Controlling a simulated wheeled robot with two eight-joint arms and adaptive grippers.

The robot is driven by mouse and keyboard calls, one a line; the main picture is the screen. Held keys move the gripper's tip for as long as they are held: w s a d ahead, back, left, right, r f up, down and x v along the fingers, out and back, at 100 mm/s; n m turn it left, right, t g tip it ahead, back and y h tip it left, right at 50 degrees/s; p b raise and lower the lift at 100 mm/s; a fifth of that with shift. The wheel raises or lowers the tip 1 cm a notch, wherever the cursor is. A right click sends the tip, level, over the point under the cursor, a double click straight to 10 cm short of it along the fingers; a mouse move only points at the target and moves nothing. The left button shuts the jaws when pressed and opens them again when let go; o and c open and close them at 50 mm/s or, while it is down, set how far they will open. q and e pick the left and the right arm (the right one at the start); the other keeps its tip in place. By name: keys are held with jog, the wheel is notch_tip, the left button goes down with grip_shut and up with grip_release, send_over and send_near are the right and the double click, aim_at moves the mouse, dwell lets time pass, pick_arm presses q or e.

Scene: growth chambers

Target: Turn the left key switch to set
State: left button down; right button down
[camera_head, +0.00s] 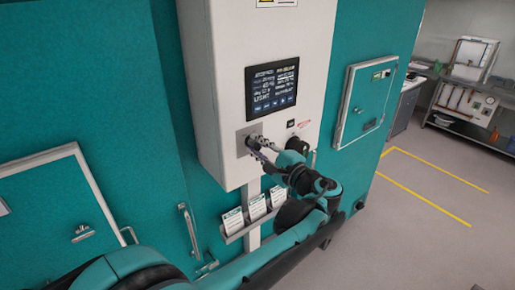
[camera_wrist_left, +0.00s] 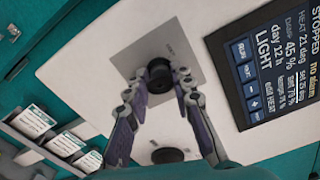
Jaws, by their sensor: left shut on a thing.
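The left key switch (camera_wrist_left: 159,70) is a round black knob on a square grey plate (camera_wrist_left: 190,55), seen in the left wrist view. In the head view, the plate (camera_head: 243,143) sits low on the white control box, and my gripper mostly hides the knob. My left gripper (camera_head: 257,146) reaches the plate from the right. In the wrist view the left gripper (camera_wrist_left: 160,89) has its two fingers on either side of the knob, shut on it. The marking on the plate is too small to read. My right gripper is not in view.
A lit screen (camera_head: 272,87) is above the plate on the white control box (camera_head: 215,100). A small black switch (camera_head: 291,123) is to the right. Label cards (camera_head: 257,206) stand in a rack below. Teal chamber doors flank the box; open floor (camera_head: 430,190) lies right.

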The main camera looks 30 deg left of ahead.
pick_arm(q)
jog(key=shift+m, duration=1.1)
jog(key=c, duration=1.3)
grip_release()
jog(key=v, duration=1.2)
jog(key=shift+f, duration=0.1)
